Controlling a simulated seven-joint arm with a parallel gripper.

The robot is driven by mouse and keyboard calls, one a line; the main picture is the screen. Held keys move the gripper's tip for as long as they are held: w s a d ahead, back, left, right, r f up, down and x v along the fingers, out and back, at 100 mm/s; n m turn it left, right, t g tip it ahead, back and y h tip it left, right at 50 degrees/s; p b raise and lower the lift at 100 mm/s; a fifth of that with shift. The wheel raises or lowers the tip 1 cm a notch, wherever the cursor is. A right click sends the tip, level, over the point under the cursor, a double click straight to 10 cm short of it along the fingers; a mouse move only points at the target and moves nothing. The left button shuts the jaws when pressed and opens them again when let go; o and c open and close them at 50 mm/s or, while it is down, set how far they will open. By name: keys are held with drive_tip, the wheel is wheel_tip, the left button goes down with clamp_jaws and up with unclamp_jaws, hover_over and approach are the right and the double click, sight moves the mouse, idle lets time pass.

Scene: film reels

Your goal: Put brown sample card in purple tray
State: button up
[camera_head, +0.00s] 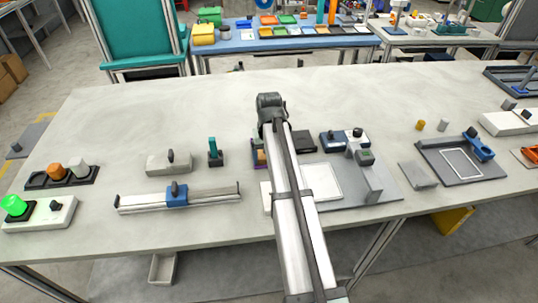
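A small strip of purple (256,145), which may be the edge of the purple tray, shows just left of my arm. A small orange-brown patch (261,157) sits against it. I cannot tell whether this patch is the brown sample card. My arm covers most of this spot. My arm reaches up from the bottom of the picture to a dark joint above the table.
A linear slide with a blue carriage (177,195) and a dark-green upright piece (214,152) stand left of my arm. A grey device with a white panel (322,181) stands right. A lit green button box (38,213) is far left.

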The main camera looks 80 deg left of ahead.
drive_tip(key=shift+o, duration=0.8)
drive_tip(key=shift+d+f, duration=0.2)
drive_tip(key=shift+f, duration=0.35)
wheel_tip(320, 180, up, 13)
drive_tip(key=shift+a+r, duration=0.2)
